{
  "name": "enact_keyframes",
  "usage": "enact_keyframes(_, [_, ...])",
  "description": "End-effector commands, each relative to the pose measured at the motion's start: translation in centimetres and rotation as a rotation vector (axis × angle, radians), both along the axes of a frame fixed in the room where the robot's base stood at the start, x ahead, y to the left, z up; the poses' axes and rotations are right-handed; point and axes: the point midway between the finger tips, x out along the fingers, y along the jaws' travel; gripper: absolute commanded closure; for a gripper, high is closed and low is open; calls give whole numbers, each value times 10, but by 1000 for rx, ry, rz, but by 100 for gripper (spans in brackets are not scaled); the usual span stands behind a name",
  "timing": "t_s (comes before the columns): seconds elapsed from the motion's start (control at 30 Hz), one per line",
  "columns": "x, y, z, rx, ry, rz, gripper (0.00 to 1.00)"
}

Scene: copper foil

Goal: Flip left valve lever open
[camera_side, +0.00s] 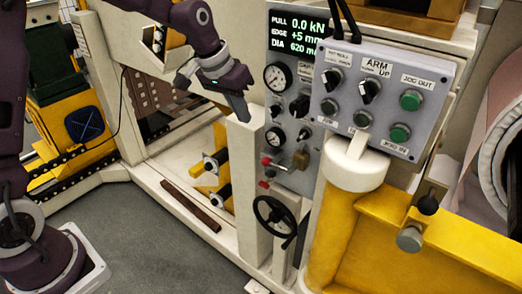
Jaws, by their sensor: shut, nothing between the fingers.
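My gripper (240,110) is shut and empty. Its fingers point down near the top of a white upright post, left of the grey gauge panel (293,185). A small red-handled fitting (267,161) sits low on this panel, below and right of my gripper and apart from it. A brass-coloured fitting (300,159) is to its right, and another small red part (263,184) is lower down. I cannot tell for sure which of these is the left valve lever, or whether it is open or closed.
The white post (246,180) stands close to my fingertips. Round gauges (277,78) and black knobs (299,106) are on the panel. A control box (380,100) juts out at right above a yellow frame (330,225). A black handwheel (274,217) is below.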

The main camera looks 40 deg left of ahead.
Motion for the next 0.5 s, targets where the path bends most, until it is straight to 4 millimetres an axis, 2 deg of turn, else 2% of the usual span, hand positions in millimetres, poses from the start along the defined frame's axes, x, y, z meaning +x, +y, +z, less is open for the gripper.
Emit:
enact_keyframes(0.3, [0,0,-3,0,2,0,100])
enact_keyframes(0.37, [2,-1,-8,0,4,0,100])
enact_keyframes(0.5, [11,-3,-33,0,6,0,100])
